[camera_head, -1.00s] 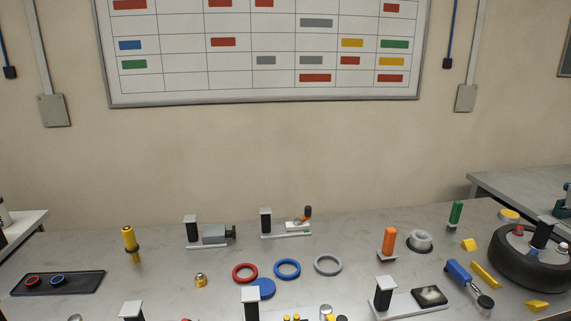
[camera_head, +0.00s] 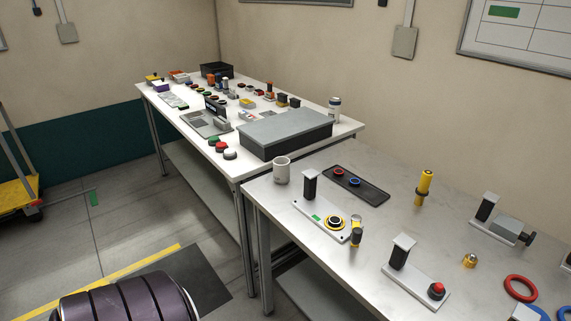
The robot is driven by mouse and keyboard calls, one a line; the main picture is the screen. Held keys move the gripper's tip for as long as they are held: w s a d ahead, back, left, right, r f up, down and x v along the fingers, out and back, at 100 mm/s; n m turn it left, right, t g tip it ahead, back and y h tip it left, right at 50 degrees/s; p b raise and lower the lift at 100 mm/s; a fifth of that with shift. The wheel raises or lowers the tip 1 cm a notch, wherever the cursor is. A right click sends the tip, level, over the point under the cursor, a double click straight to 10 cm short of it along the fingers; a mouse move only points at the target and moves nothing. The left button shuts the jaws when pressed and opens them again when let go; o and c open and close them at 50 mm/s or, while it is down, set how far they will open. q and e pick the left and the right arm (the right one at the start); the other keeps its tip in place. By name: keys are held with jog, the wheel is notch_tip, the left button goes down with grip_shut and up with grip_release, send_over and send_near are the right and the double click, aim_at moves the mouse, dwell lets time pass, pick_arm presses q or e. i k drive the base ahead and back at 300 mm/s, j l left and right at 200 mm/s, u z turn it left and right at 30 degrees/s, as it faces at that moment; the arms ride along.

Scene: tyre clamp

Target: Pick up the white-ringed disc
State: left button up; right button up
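A short row of small round discs lies near the front edge of the white table: a green one (camera_head: 213,140), a red one (camera_head: 221,146) and a dark one with a pale rim (camera_head: 230,153). The pale-rimmed one may be the white-ringed disc; it is too small to be sure. Neither of my grippers is in view.
The grey table (camera_head: 300,240) holds a white mug (camera_head: 282,170), a black tray (camera_head: 372,191) and several fixtures. Open floor (camera_head: 130,225) lies left of the tables.

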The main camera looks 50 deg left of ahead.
aim_at(334, 221)
jog(key=u, duration=1.2)
jog(key=k+l+z, duration=0.1)
jog(key=l+z, duration=0.15)
jog(key=l, duration=0.15)
jog(key=l+z, duration=0.25)
jog(key=l, duration=0.2)
jog(key=k, duration=0.05)
